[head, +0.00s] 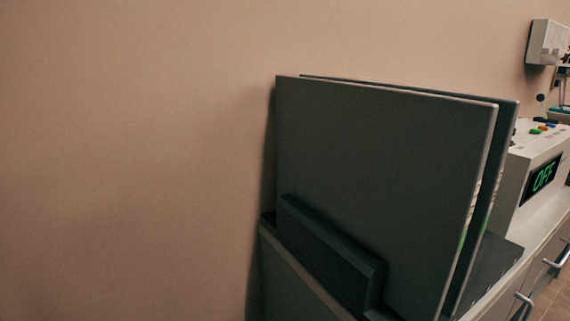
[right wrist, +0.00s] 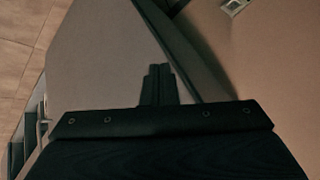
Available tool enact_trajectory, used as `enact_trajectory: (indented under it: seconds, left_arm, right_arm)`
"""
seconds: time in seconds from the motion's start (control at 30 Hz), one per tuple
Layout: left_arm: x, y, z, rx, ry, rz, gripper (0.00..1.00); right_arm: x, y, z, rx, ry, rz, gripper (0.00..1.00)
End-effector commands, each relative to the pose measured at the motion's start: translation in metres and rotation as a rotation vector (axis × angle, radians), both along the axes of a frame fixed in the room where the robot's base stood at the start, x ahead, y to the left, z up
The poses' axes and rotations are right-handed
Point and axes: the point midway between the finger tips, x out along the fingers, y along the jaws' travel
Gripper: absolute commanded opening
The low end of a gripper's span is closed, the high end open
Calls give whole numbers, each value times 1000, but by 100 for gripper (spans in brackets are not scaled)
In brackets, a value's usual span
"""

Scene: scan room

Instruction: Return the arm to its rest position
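My right gripper (right wrist: 158,70) shows in the right wrist view. Its two dark fingers are together at the centre, with nothing visible between them. It is over a plain grey surface (right wrist: 100,60); I cannot tell the exact height above it. Neither gripper and neither arm shows in the head view. My left gripper is not in view.
Two large dark panels (head: 380,180) stand upright in a dark holder (head: 325,255) against the tan wall (head: 130,150). To the right are a white console (head: 520,165) reading "OFF", a wall box (head: 546,42) and drawers (head: 545,285). Tiled floor (right wrist: 25,50) shows at left in the wrist view.

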Motion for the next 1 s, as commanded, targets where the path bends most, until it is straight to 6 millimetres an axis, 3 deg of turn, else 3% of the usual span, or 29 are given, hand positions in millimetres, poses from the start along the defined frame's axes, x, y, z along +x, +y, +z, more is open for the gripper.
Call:
enact_trajectory:
  seconds: [0.03, 0.27, 0.37, 0.8, 1.0]
  left_arm:
    - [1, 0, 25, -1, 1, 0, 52]
    - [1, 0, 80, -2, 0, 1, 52]
    - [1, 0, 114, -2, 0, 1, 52]
    - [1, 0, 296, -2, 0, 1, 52]
    - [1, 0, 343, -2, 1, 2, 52]
  right_arm:
    - [1, 0, 26, 0, -3, -1, 0]
    - [1, 0, 81, 0, -3, -1, 0]
    - [1, 0, 114, 0, -3, -1, 0]
    - [0, 0, 296, 0, -3, -1, 0]
    - [0, 0, 344, 0, -3, -1, 0]
